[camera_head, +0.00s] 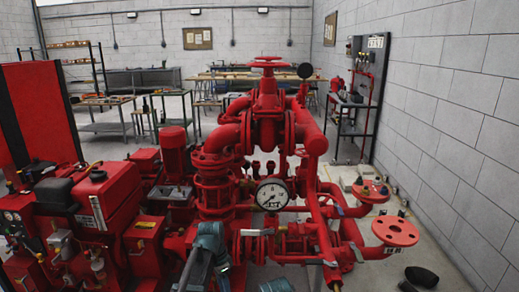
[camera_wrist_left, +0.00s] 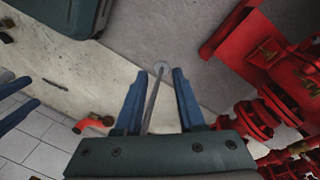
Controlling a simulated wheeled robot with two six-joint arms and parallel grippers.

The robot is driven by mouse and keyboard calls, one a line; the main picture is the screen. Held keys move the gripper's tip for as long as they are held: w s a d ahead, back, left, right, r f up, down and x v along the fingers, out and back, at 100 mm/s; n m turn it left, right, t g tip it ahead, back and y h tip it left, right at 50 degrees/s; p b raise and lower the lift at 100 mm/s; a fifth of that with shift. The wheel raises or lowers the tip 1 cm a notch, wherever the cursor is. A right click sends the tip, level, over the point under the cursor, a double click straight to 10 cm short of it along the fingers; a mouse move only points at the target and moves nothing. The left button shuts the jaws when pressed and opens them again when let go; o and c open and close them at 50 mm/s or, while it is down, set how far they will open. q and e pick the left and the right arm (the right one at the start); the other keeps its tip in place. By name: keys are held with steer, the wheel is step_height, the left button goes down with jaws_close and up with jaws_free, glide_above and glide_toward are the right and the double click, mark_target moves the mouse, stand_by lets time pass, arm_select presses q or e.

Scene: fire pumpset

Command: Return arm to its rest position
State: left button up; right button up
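My left gripper (camera_wrist_left: 158,80) shows in the left wrist view with its two blue fingers spread. Nothing is held between them; a thin grey rod with a round end shows in the gap, and its depth is unclear. At the left edge of that view, two blue bars apart from each other look like the fingers of my right gripper (camera_wrist_left: 32,92). In the head view, teal and grey arm parts of mine stand at the bottom centre, in front of the red pumpset (camera_head: 215,170). No gripper fingertips can be made out there.
A pressure gauge (camera_head: 271,195) and red flanged pipes (camera_head: 396,231) are close ahead and to the right. A red tank (camera_head: 105,195) is at the left. Workbenches (camera_head: 260,78) stand at the back. A block wall (camera_head: 455,90) bounds the right side. Red pump parts (camera_wrist_left: 255,118) fill the wrist view's right side.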

arm_select(q)
steer(key=s+d+r+n+y+p, duration=0.1)
steer(key=s+d+r+n+p, duration=0.1)
steer(key=s+r+p, duration=0.6)
steer(key=s+d+r+n+y+p, duration=0.1)
steer(key=s+d+r+n+p, duration=0.2)
steer(key=s+r+n+p, duration=0.2)
steer(key=s+r+p, duration=0.3)
steer(key=s+r, duration=0.3)
steer(key=shift+t+y+p, duration=0.3)
steer(key=shift+t+p, duration=0.05)
steer(key=shift+t, duration=0.05)
steer(key=shift+d, duration=0.1)
